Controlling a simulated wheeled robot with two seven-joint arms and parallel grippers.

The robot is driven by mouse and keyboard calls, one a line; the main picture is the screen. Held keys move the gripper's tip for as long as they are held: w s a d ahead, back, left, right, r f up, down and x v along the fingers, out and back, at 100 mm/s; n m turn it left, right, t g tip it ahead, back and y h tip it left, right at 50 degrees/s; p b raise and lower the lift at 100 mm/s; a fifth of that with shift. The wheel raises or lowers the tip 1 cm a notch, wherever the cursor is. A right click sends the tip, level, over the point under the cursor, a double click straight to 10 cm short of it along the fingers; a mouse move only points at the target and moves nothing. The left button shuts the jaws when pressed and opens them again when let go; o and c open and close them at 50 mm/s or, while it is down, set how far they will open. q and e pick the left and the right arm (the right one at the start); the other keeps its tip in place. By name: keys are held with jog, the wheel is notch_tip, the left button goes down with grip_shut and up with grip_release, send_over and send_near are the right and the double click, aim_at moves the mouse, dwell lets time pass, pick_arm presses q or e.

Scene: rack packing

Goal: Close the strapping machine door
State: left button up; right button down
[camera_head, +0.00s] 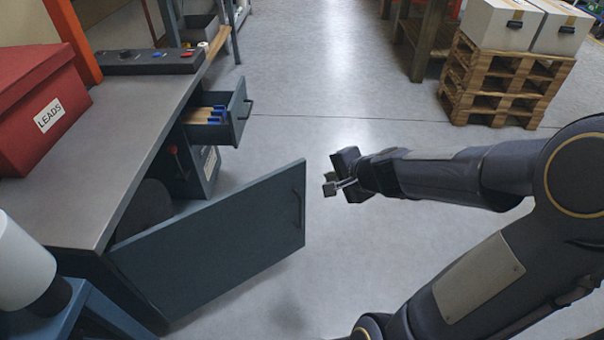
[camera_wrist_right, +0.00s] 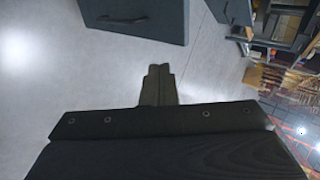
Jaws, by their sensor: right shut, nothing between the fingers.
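The strapping machine door (camera_head: 220,235) is a flat blue-grey panel that stands wide open, swung out from the grey-topped bench cabinet. Its dark bar handle (camera_head: 298,210) is near the free edge. The door also shows at the top of the right wrist view (camera_wrist_right: 150,15), with its handle (camera_wrist_right: 120,20). My right gripper (camera_head: 331,186) is just right of the door's free edge, apart from it, with its fingers shut and empty. The shut fingers show in the right wrist view (camera_wrist_right: 158,85). My left gripper is not in view.
An open drawer (camera_head: 215,118) holding blue-ended items juts out beyond the door. A red box labelled LEADS (camera_head: 35,105) and a dark control panel (camera_head: 150,62) sit on the bench top (camera_head: 100,150). A pallet stack (camera_head: 500,85) with white boxes stands far right. The floor between is clear.

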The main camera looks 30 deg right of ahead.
aim_at(300, 169)
jog(key=shift+w+r+b+x, duration=0.3)
jog(key=shift+r+b+x, duration=0.1)
jog(key=shift+x, duration=1.55)
jog(key=shift+w+r+b+x, duration=0.3)
jog(key=shift+b+x, duration=0.15)
jog(key=shift+x, duration=1.55)
jog(key=shift+w+r+b+x, duration=0.3)
jog(key=shift+w+b+x, duration=0.1)
jog(key=shift+x, duration=1.55)
jog(key=shift+a, duration=0.2)
